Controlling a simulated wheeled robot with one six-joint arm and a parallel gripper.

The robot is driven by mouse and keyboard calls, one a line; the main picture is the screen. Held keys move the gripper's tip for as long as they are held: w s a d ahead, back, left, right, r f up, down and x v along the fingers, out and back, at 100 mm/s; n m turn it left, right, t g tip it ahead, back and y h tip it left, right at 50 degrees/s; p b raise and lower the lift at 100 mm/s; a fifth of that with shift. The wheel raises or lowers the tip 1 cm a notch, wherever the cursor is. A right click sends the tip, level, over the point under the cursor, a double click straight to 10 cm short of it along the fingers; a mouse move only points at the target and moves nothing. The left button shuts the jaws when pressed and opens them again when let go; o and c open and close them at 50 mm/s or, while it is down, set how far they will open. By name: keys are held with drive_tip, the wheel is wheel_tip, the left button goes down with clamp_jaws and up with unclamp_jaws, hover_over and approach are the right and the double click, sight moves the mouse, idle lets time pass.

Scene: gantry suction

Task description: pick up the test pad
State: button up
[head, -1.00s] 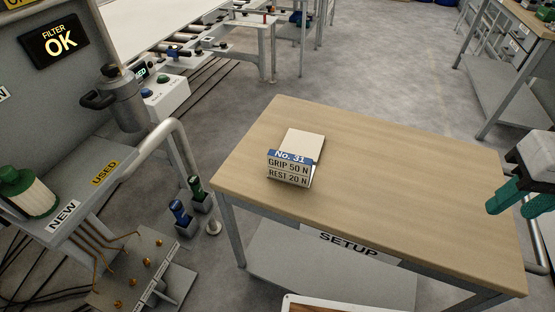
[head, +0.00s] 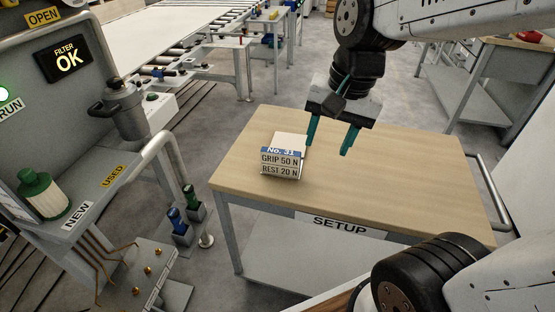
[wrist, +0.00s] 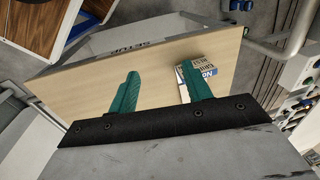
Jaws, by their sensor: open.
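The test pad is a pale block (head: 283,155) with a blue "No. 31" band and a front label reading "GRIP 50 N, REST 20 N". It lies on the left part of the wooden setup table (head: 400,180). My gripper (head: 329,138) is open and empty, with two green fingers pointing down, above the table and to the right of the pad. In the wrist view the pad (wrist: 203,68) shows partly hidden behind the right finger. The gripper (wrist: 158,88) looks apart from the pad.
A grey cabinet with a "FILTER OK" display (head: 63,58) stands at left. A shelf there holds a green-capped filter (head: 43,194), near a bent grey rail (head: 172,150). A conveyor (head: 150,40) runs behind. The right side of the tabletop is clear.

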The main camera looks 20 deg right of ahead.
drive_tip(key=w+f+m+y, duration=0.1)
drive_tip(key=w+f+m, duration=0.5)
drive_tip(key=w+m, duration=0.3)
drive_tip(key=m, duration=0.6)
approach(279, 159)
drive_tip(key=s, duration=0.1)
drive_tip(key=f+m, duration=0.1)
drive_tip(key=w+f, duration=0.1)
drive_tip(key=f+m, duration=0.1)
drive_tip(key=shift+w+a+f+m, duration=0.2)
drive_tip(key=shift+w+f+m, duration=0.05)
drive_tip(key=shift+w+m, duration=0.1)
drive_tip(key=x, duration=0.6)
drive_tip(key=shift+w+d+f, duration=0.2)
drive_tip(key=shift+w, duration=0.25)
drive_tip(key=shift+w+a+f, duration=0.1)
drive_tip(key=shift+a+f, duration=0.05)
drive_tip(key=shift+f, duration=0.4)
drive_tip(key=shift+f, duration=0.25)
drive_tip(key=shift+c, duration=0.3)
clamp_jaws()
